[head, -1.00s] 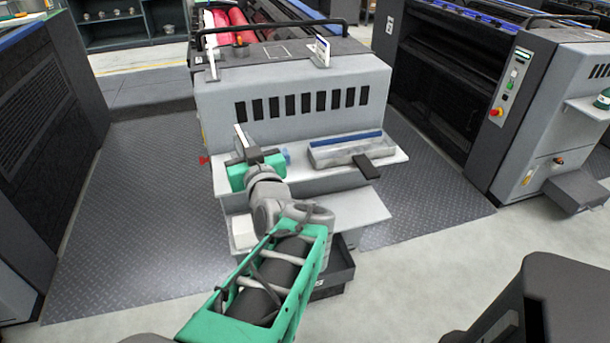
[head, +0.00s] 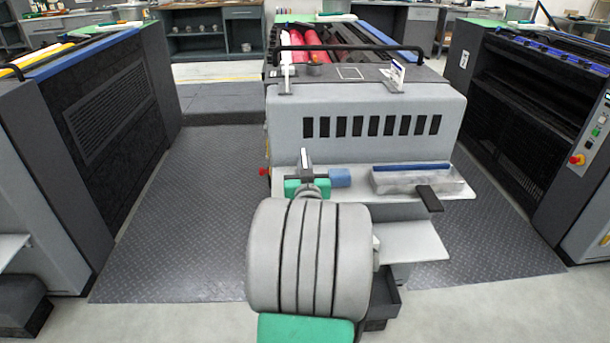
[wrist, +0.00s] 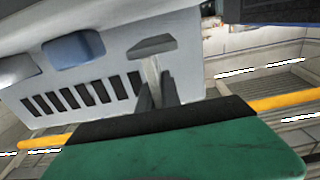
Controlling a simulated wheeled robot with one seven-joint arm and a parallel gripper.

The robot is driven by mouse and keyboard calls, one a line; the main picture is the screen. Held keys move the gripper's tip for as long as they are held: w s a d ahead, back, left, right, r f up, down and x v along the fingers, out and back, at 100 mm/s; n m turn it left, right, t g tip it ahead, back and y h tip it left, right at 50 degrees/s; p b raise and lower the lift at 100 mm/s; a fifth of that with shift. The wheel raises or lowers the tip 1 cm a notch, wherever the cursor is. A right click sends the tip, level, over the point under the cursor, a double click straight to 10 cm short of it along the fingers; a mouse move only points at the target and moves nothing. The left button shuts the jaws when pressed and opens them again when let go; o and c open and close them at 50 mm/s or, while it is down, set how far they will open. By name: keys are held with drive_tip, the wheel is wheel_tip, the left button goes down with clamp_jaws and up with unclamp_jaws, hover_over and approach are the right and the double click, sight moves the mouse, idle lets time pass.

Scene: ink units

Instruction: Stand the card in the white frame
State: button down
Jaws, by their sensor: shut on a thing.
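In the head view the card's white edge (head: 304,157) points upward above my gripper (head: 306,173), just over the left part of the machine's shelf. On the machine's top stand a thin white upright piece (head: 287,75) at left and a white tilted panel with blue marking (head: 397,74) at right. I cannot tell which is the white frame. Both are apart from the card.
A blue block (head: 339,177) and a clear tray with a blue strip (head: 412,181) sit on the shelf. A dark handle (head: 430,198) juts from the front. A black rail (head: 350,47) crosses the machine's top. The floor at left is clear.

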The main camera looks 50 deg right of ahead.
drive_tip(key=shift+f, duration=1.4)
drive_tip(key=shift+f+b, duration=0.1)
drive_tip(key=shift+b, duration=0.2)
drive_tip(key=shift+f, duration=0.15)
drive_tip(key=c, duration=1.5)
unclamp_jaws()
drive_tip(key=shift+c, duration=0.2)
